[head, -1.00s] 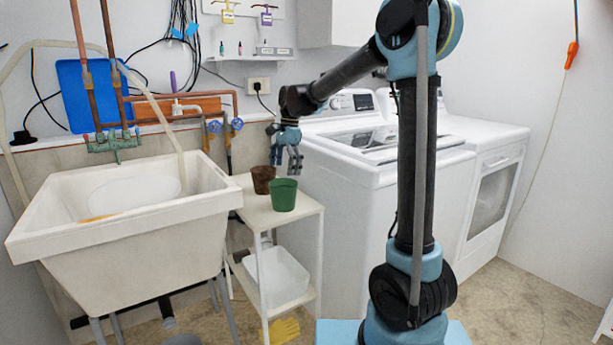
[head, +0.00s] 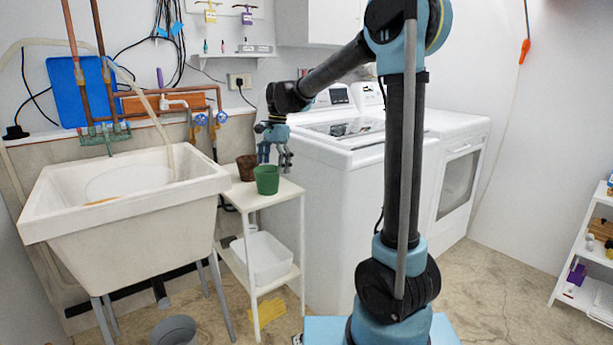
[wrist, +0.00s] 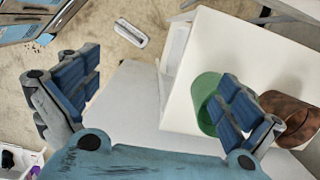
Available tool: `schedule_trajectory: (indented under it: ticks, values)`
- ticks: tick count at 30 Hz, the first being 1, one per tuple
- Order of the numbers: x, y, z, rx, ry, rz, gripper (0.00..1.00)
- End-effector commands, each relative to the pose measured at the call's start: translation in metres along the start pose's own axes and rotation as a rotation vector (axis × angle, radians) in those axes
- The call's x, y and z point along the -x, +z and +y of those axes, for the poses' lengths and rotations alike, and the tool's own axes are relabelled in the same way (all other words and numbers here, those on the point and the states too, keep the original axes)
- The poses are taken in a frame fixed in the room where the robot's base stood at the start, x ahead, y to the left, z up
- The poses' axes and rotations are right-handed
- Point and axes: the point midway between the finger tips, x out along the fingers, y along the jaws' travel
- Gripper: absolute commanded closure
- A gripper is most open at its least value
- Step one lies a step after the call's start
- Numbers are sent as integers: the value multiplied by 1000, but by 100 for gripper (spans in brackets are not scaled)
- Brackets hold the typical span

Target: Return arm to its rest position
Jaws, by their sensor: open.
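My gripper (head: 274,158) hangs at the end of my raised arm, above and close to the small white shelf stand. In the wrist view its two blue-padded fingers (wrist: 155,100) are spread wide with nothing between them. A green cup (head: 267,180) and a brown cup (head: 246,167) stand on the stand's top. In the wrist view one finger overlaps the green cup (wrist: 207,103) in the picture, and the brown cup (wrist: 290,118) is beyond it. I cannot tell how near the finger is to the cups.
A white sink (head: 120,200) stands left of the shelf stand (head: 290,191). A washer (head: 330,205) and a dryer (head: 462,190) stand to the right. A grey bucket (head: 174,330) is on the floor. A white shelf (head: 565,290) stands at the far right, with open floor before it.

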Motion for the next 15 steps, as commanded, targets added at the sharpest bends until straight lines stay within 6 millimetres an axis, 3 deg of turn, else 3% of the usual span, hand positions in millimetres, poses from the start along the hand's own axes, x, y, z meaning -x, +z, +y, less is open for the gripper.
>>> schedule_trajectory:
  ticks: [11,15]
  values:
    - [12,-19,58,105,-26,27,0]
    - [15,-33,95,172,-41,46,0]
